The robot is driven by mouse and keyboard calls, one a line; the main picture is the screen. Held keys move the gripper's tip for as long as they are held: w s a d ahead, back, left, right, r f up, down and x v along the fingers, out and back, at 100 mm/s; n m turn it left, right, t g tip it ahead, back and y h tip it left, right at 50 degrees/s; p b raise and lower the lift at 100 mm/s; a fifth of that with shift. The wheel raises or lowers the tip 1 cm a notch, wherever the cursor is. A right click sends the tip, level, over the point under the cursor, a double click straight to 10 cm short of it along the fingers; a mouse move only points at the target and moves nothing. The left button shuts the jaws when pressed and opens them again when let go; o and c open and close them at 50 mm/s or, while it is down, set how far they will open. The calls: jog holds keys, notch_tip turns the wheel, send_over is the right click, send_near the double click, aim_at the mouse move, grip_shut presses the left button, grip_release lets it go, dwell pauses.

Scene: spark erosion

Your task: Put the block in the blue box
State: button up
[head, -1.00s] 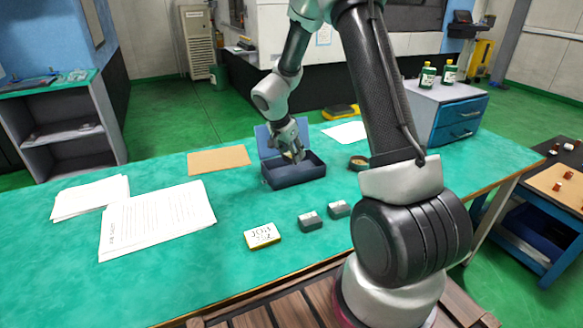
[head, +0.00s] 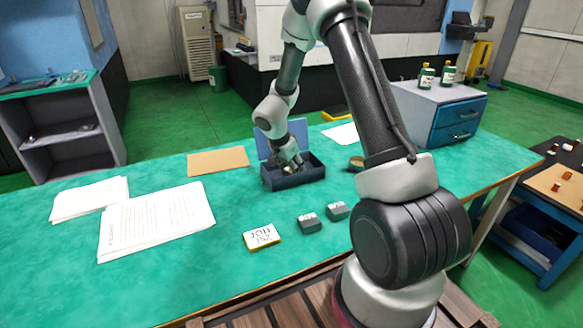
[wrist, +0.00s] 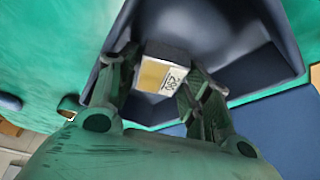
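The blue box (head: 297,181) stands on the green bench with its lid (head: 264,145) raised at the back left. In the wrist view my gripper (wrist: 161,80) is shut on the block (wrist: 158,73), a small piece with a tan face and a white printed label. The block is between the fingertips, inside the outline of the box (wrist: 262,68). Whether it touches the box floor I cannot tell. In the head view the fingers mostly hide the block.
Two grey blocks (head: 310,223) (head: 338,210) and a labelled yellow-edged tin (head: 262,237) lie in front of the box. A round brown dish (head: 356,163) is to its right. Papers (head: 157,220) and a tan board (head: 218,161) lie to the left. A drawer cabinet (head: 440,115) stands at right.

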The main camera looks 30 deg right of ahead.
jog(key=w+a+r+n+t, duration=0.15)
jog(key=r+t, duration=0.25)
jog(key=r, duration=0.9)
jog(key=a+r+n+t, duration=0.2)
jog(key=r+t, duration=0.2)
jog(key=r, duration=0.8)
jog(key=s+a+r+n+t+y, duration=0.2)
jog(key=s+a+r+n+y, duration=0.3)
jog(key=r, duration=0.3)
jog(key=s+a+n+g+y, duration=0.1)
jog(key=s+n+g+y, duration=0.2)
jog(key=s, duration=0.9)
jog(key=s+d+f+n+g+h, duration=0.1)
jog(key=s+d, duration=0.3)
jog(key=s, duration=0.5)
jog(key=s+d+f+n+g+h, duration=0.1)
jog(key=s+d+f+g+h, duration=0.1)
jog(key=s+d, duration=0.3)
jog(key=s+g, duration=0.1)
jog(key=s, duration=0.3)
jog(key=shift+g+h, duration=0.3)
jog(key=shift+h, duration=0.1)
